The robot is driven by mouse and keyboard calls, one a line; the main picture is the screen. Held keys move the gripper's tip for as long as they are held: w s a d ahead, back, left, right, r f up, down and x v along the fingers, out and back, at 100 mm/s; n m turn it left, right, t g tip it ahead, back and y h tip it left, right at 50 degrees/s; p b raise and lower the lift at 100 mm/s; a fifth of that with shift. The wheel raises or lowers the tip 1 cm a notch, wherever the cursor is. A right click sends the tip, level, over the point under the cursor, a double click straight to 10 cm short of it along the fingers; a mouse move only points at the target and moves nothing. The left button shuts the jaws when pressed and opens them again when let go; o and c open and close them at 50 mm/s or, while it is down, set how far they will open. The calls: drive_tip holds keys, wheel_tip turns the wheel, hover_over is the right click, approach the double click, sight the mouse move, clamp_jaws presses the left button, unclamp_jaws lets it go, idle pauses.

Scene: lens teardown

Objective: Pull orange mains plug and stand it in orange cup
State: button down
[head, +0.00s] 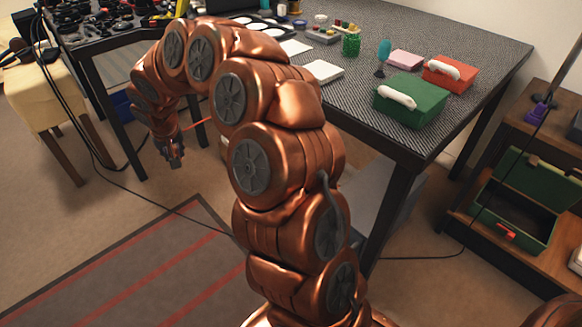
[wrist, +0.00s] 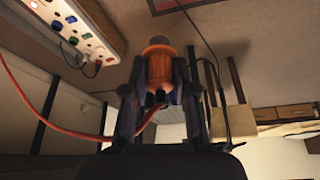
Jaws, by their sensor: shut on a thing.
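My gripper (wrist: 158,80) is shut on the orange mains plug (wrist: 158,66) in the wrist view, one finger on each side of it. The plug's dark end points away from my palm, and an orange cable (wrist: 60,128) loops off to the left. The plug is clear of the power strip (wrist: 78,32). In the head view my gripper (head: 174,155) hangs low over the floor, left of the workbench. The orange cable (head: 200,122) shows there beside my arm; the plug itself is too small to make out. I cannot make out the orange cup in either view.
A cream-covered stool (head: 42,95) stands left of my gripper, the workbench (head: 450,115) right. Black cables cross the floor near a striped rug (head: 140,265).

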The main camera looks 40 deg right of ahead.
drive_tip(key=w+d+f+m+g+h, duration=0.25)
drive_tip(key=d+f+m, duration=0.55)
drive_tip(key=d+f, duration=1)
drive_tip(key=s+d+f+m+g+p, duration=0.1)
drive_tip(key=s+d+f+m, duration=0.35)
drive_tip(key=d, duration=0.65)
drive_tip(key=s+d+f+m, duration=0.2)
drive_tip(key=s+d+f, duration=0.4)
drive_tip(key=d, duration=0.4)
drive_tip(key=shift+n+h, duration=0.25)
drive_tip(key=shift+h, duration=0.2)
drive_tip(key=shift+w+d+f+b, duration=0.1)
drive_tip(key=shift+w+f+b, duration=0.15)
drive_tip(key=shift+f+b, duration=0.7)
drive_tip(key=shift+w+d+f+b, duration=0.1)
drive_tip(key=shift+w+f+b, duration=0.1)
drive_tip(key=shift+f+b, duration=0.8)
drive_tip(key=shift+w+f+b, duration=0.25)
drive_tip(key=shift+f+b, duration=0.25)
drive_tip(key=shift+f, duration=0.9)
drive_tip(key=shift+a+p, duration=0.1)
drive_tip(key=shift+p, duration=0.4)
drive_tip(key=shift+f, duration=0.85)
